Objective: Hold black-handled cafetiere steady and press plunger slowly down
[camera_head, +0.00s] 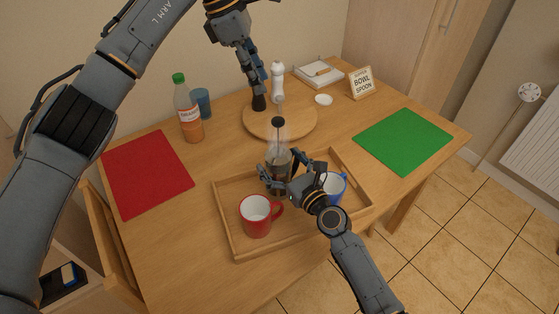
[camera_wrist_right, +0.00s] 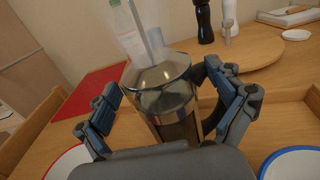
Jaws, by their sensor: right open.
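The cafetiere (camera_head: 279,158) stands upright on the wooden tray (camera_head: 222,214), with clear glass and dark contents. Its plunger is up, with a black knob (camera_head: 278,122) on a thin rod.
A red mug (camera_head: 256,216) and a blue mug (camera_head: 332,188) stand on the tray beside my right gripper. Behind are a round board (camera_head: 290,128) with a black mill (camera_head: 259,103) and white mill (camera_head: 278,82), and a bottle (camera_head: 188,112). The red (camera_head: 146,172) and green mats (camera_head: 404,141) are clear.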

